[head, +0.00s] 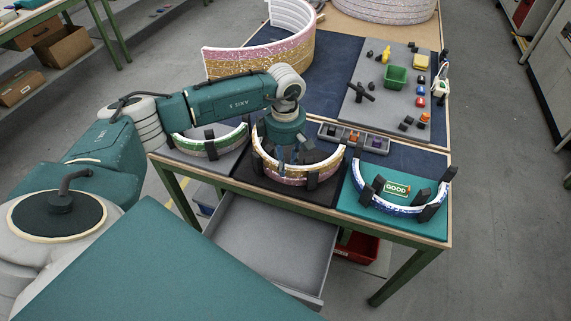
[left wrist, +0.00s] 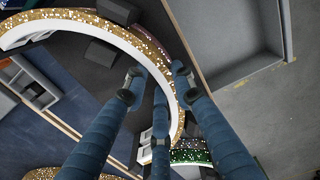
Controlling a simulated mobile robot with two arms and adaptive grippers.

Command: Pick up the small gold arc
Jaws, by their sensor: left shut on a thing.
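The small gold arc (head: 296,179) stands on a black mat at the middle of the table's front, held upright by dark blocks. It has a white top edge and a glittery gold to pink face. My left gripper (head: 288,157) reaches down over it from above. In the left wrist view, the arc (left wrist: 126,45) curves from the upper left to between the fingers of my left gripper (left wrist: 158,78), which are shut on its band. The fingers hide part of the arc. My right gripper is not in view.
A green arc (head: 212,153) stands to the left; a blue and white arc (head: 400,208) stands on a teal mat to the right. A large pink-gold arc (head: 270,58) is behind. A compartment tray (head: 327,131) lies behind the mats. An open drawer (head: 270,240) juts out below.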

